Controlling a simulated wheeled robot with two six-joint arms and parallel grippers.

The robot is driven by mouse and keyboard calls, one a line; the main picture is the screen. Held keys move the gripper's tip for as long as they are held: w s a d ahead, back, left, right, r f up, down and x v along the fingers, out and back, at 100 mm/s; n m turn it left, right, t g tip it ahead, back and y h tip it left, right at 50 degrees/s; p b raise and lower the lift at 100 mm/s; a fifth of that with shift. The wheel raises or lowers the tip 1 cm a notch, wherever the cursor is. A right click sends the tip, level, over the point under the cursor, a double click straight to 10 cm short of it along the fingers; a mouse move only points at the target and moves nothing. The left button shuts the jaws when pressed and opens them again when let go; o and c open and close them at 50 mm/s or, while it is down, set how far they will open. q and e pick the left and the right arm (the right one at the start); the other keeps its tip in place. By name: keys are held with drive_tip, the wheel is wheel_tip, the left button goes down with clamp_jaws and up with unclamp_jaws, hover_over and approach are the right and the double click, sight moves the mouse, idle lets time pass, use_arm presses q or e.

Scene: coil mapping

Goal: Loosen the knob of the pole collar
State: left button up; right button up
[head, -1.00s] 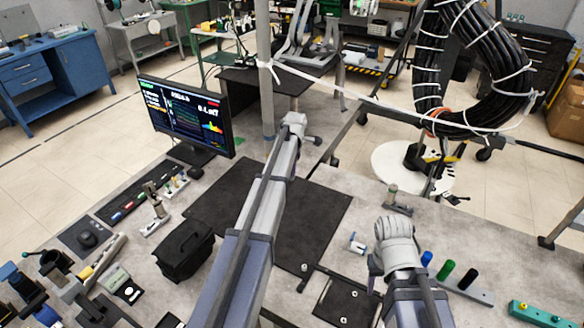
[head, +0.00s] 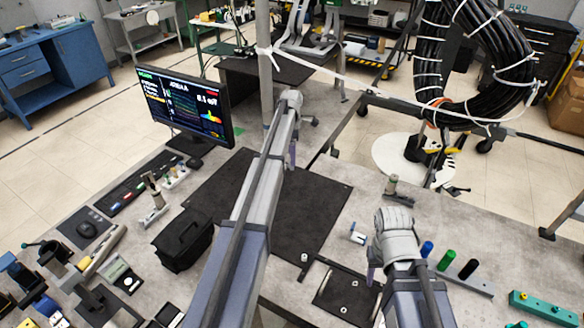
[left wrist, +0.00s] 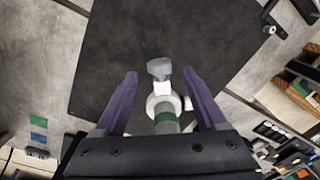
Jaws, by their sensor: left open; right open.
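A grey pole (head: 265,75) stands upright behind the table mat. In the left wrist view, what looks like the pole collar is a pale ring (left wrist: 151,103) around a green-banded shaft (left wrist: 165,122). A grey knob (left wrist: 159,68) sticks out from it. My left gripper (left wrist: 160,76) is open, with one purple finger on each side of the knob and visible gaps to both. In the head view my left wrist hides most of the collar. My right gripper (head: 371,275) is open over the front right of the table; only part of it shows.
A monitor (head: 185,105) stands left of the pole. A black box (head: 182,242) sits on the table, left of my left arm. The dark mat (head: 310,215) lies mostly clear. A black cable coil (head: 432,60) hangs at the right, with a white line running to the pole.

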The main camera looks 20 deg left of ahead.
use_arm(q)
wheel_tip(320, 180, down, 4)
drive_tip(key=b, duration=0.3)
drive_tip(key=shift+s, duration=0.1)
drive_tip(key=shift+c, duration=0.3)
clamp_jaws()
